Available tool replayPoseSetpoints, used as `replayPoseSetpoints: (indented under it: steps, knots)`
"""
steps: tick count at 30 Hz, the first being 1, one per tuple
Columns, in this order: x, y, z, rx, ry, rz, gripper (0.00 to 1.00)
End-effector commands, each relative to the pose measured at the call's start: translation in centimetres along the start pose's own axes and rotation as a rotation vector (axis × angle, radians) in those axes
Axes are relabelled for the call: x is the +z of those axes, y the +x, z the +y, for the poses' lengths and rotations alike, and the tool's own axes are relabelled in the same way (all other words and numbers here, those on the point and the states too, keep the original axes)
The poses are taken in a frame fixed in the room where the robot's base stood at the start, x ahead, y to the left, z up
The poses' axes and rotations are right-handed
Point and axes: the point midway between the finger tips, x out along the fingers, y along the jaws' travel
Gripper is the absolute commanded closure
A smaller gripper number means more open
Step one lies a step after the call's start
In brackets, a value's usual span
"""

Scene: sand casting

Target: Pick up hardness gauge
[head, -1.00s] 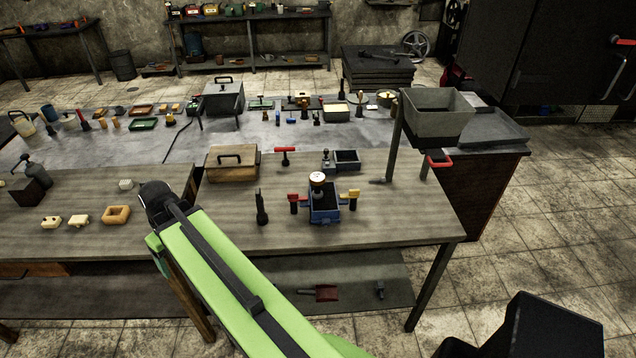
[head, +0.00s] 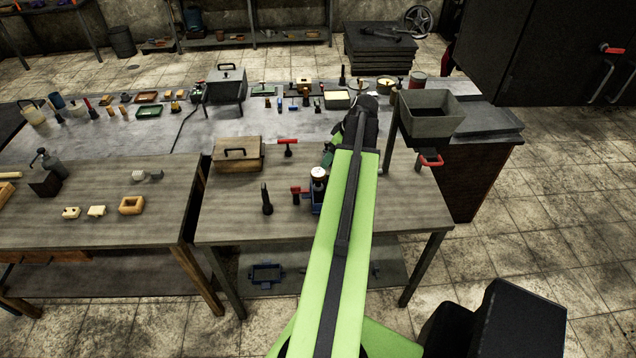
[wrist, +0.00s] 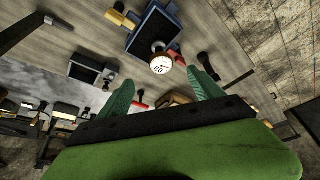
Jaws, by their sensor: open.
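The hardness gauge (head: 318,173), with a round white dial face and a brown rim, stands on a blue moulding box (head: 317,202) on the near bench. My arm hides the right part of the box in the head view. In the wrist view the gauge dial (wrist: 161,64) faces the camera, on the end of the dark-filled blue box (wrist: 153,30). My gripper (wrist: 162,80) is open and empty, its two green fingers apart. The dial appears between and beyond the fingertips, not touching them. In the head view the gripper is mostly hidden behind my arm.
A red-handled tool (head: 297,191) is close left of the box, and a dark upright tool (head: 266,200) stands further left. A wooden box (head: 237,156) sits behind. A grey hopper (head: 428,112) on a stand is at the right. The bench's front left is clear.

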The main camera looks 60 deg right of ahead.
Motion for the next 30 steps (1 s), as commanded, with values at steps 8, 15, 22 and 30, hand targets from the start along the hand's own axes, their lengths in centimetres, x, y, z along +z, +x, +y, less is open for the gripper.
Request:
replayPoseSetpoints:
  steps: [8, 15, 22, 30]
  knots:
    - [0.4, 6.7, 0.1, 0.000, 0.000, -0.001, 0.24]
    - [0.4, 11.4, 0.1, 0.000, 0.001, -0.001, 0.24]
    - [0.1, 11.7, 0.0, 0.000, 0.002, -0.001, 0.24]
    - [0.6, 15.9, 0.1, 0.000, 0.001, -0.001, 0.24]
